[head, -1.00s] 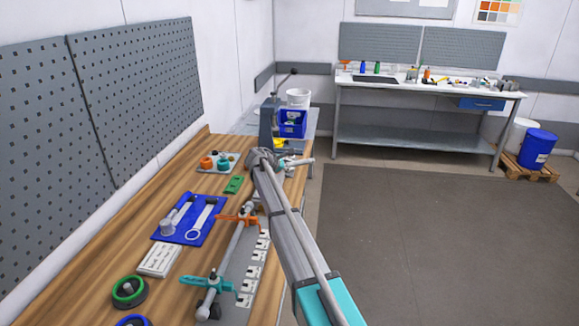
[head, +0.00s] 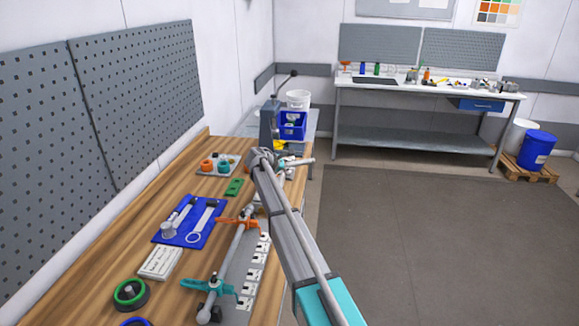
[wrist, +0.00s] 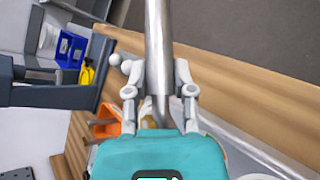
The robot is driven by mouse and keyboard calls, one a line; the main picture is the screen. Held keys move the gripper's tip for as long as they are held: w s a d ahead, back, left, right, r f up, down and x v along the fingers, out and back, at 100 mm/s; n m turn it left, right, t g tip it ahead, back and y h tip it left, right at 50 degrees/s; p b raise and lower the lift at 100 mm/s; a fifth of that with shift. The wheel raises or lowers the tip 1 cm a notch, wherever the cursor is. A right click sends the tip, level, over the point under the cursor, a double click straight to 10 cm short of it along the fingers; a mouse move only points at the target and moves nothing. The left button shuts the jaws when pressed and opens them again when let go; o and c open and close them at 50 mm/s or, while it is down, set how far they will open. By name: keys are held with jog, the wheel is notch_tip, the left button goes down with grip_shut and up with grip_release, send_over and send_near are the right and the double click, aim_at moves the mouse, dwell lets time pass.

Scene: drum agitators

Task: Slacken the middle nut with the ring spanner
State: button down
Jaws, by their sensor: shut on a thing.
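My gripper (head: 284,164) is over the bench's right side, partly hidden by my arm in the head view. In the wrist view my gripper (wrist: 158,78) has its two fingers either side of a silver bar (wrist: 158,35). The bar (head: 303,161) sticks out right past the bench edge in the head view. I cannot tell whether it is the ring spanner. The agitator shaft (head: 231,258) lies along the bench with a teal propeller (head: 214,286) and an orange propeller (head: 240,223). Its far part and the middle nut are not clearly visible.
A blue mat (head: 178,240) holds a ring-ended spanner (head: 203,221) and another tool (head: 177,217). A blue bin (head: 292,125) stands beyond.

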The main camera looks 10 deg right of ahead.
jog(key=shift+r+p, duration=0.8)
jog(key=shift+r, duration=0.2)
